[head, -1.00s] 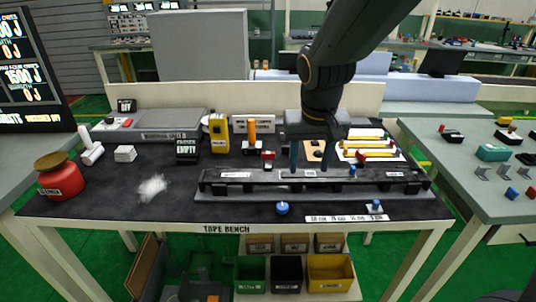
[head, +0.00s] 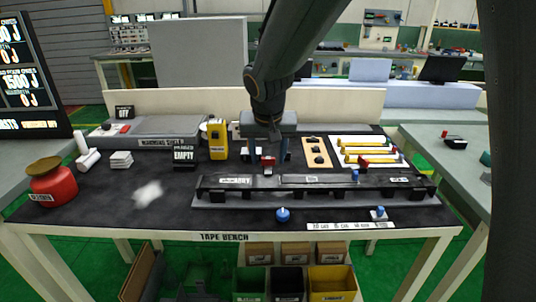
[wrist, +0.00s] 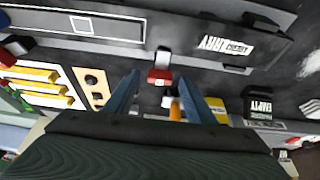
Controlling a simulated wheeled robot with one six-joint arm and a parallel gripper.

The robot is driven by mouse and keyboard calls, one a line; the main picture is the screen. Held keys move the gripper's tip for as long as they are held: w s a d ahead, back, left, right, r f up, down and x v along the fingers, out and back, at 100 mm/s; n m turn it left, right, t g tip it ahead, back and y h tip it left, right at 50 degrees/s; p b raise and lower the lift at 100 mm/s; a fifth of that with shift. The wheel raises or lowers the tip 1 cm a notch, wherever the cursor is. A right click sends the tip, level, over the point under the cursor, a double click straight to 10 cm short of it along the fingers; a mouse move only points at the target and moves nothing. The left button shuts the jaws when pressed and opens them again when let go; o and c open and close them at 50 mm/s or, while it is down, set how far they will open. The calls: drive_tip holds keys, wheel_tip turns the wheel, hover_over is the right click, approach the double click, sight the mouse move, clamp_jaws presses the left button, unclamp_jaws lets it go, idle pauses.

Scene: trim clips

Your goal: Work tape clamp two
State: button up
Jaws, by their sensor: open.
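A small red-handled clamp (head: 267,164) stands at the back edge of the long dark rail (head: 330,200) on the tape bench. It also shows in the wrist view (wrist: 160,76), red with a pale grey part. My gripper (head: 268,157) is open, its two blue fingers pointing down just behind and to either side of the clamp. In the wrist view my gripper (wrist: 158,80) has the red part between its fingertips, with no contact visible. A second red-handled piece (head: 363,162) lies farther right by the yellow strips. I cannot read which clamp is number two.
A blue knob (head: 283,214) and a blue-topped piece (head: 380,212) stand in front of the rail. A yellow device (head: 217,139) and an EMPTY sign (head: 184,154) stand left of my gripper. A red jar (head: 52,184) is far left. The front left of the bench is mostly clear.

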drive_tip(key=c, duration=1)
drive_tip(key=shift+c, duration=0.2)
